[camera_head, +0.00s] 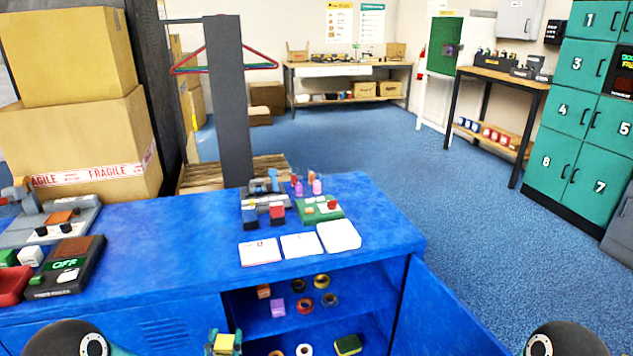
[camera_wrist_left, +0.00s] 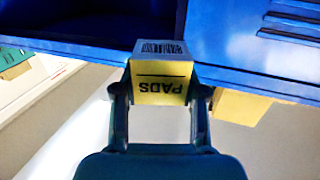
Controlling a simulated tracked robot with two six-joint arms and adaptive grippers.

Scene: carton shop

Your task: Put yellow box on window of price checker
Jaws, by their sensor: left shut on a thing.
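The yellow box (camera_head: 224,343) is at the bottom of the head view, in front of the blue cabinet. My left gripper (camera_head: 222,346) is shut on it. In the left wrist view the yellow box (camera_wrist_left: 161,82) sits between the two fingers of my left gripper (camera_wrist_left: 159,100), with a PADS label and a barcode showing. A dark device (camera_head: 65,271) with a green OFF display and a brown panel lies on the cabinet top at the left. I cannot tell for sure whether it is the price checker. My right gripper is out of view.
The blue cabinet (camera_head: 185,232) has an open door (camera_head: 447,310) at right and shelves with tape rolls. On its top stand a grey machine (camera_head: 265,188), a green-based device (camera_head: 318,209) and several white cards (camera_head: 300,246). The top between the dark device and the cards is clear.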

